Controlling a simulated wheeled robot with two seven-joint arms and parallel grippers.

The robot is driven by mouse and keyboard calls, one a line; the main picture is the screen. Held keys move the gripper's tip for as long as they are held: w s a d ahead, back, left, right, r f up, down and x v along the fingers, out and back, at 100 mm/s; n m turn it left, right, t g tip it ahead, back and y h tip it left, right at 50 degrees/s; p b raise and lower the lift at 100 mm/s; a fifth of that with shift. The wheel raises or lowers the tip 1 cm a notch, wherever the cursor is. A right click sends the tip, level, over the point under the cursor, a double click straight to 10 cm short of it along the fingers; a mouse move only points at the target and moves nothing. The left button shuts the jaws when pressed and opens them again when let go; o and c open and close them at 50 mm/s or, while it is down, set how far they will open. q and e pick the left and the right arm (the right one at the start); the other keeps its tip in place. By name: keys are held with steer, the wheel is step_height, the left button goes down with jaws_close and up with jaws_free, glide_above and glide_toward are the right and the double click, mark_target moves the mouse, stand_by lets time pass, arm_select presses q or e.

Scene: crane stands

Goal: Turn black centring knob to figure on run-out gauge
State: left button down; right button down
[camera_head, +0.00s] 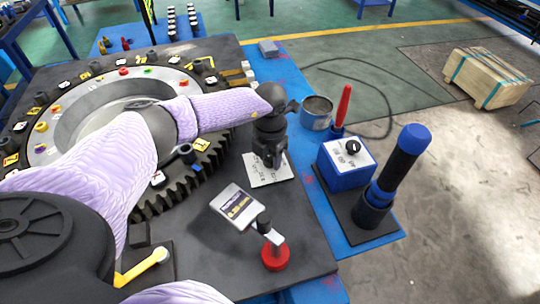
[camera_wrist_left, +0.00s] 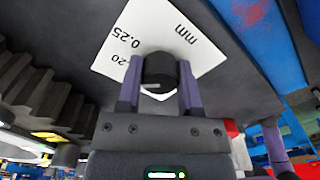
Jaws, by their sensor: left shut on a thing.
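The black centring knob (camera_wrist_left: 159,68) sits on a white card (camera_wrist_left: 140,38) printed with "0.25", "20" and "mm". A pale mark shows on the knob's face. The card also shows in the head view (camera_head: 265,178). My left gripper (camera_head: 270,158) reaches down over the card and hides the knob in the head view. In the left wrist view its two fingers (camera_wrist_left: 160,88) are shut on the knob, one on each side. The run-out gauge (camera_head: 238,204) has a lit display on a stand with a red base. Its figure is too small to read surely. My right gripper is not in view.
A large toothed ring (camera_head: 60,108) lies left of the card. To the right are a blue box (camera_head: 346,164) with its own black dial, a blue-and-black cylinder (camera_head: 400,165), a tin (camera_head: 316,113) and a red-handled tool (camera_head: 342,106). A yellow lever (camera_head: 145,265) stands at front left.

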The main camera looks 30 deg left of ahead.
mark_target(270, 156)
arm_select(q)
steer(key=shift+c, duration=1.3)
jaws_free()
step_height(270, 156, up, 9)
steer(key=shift+r+p, duration=0.2)
steer(key=shift+p, duration=0.95)
steer(key=shift+r, duration=0.3)
